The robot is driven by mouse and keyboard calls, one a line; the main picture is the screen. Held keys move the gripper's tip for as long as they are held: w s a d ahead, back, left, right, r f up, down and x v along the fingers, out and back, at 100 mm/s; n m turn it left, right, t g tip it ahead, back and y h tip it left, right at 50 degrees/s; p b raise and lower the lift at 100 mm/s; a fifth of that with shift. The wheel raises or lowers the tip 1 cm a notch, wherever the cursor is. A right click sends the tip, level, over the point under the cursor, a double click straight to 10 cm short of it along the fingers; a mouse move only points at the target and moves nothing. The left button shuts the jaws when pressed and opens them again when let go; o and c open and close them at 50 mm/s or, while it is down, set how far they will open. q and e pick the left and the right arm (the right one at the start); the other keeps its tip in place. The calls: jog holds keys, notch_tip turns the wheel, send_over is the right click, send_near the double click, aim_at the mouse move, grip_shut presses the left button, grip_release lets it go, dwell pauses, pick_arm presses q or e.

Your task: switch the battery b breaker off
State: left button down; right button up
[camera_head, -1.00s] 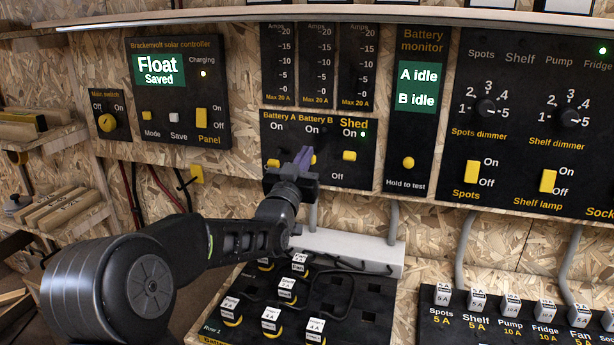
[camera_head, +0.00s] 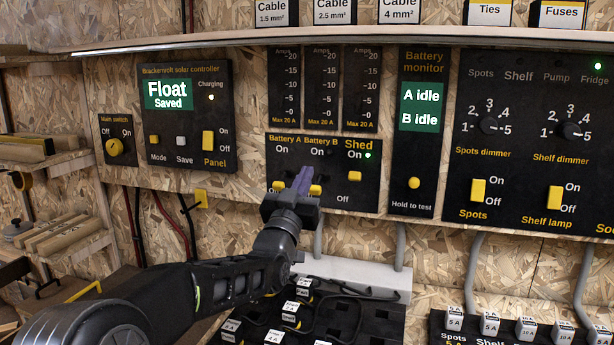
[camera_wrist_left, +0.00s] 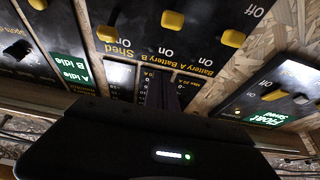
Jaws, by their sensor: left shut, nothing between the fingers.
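The black breaker panel (camera_head: 330,200) has yellow levers marked Battery A, Battery B and Shed. The battery B lever (camera_head: 315,190) shows just right of my fingers, partly hidden, and sits lower than the Shed lever (camera_head: 355,176). It also shows in the left wrist view (camera_wrist_left: 172,20), apart from its On mark. The battery A lever (camera_head: 278,186) is left of my fingers. My left gripper (camera_head: 303,180) is shut and empty, its fingertips in front of the panel between the A and B levers. Whether they touch the B lever I cannot tell. My right gripper is not in view.
The battery monitor (camera_head: 420,180) at right reads A idle, B idle. The solar controller (camera_head: 190,155) is at left. A shelf edge (camera_head: 400,40) runs above the panels.

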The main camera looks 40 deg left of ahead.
pick_arm(q)
jog(key=s+d+f, duration=0.1)
jog(key=s+f, duration=0.3)
jog(key=f, duration=0.1)
jog(key=shift+s+d+f+b, duration=0.3)
jog(key=shift+f+b, duration=0.05)
jog(key=shift+b, duration=0.05)
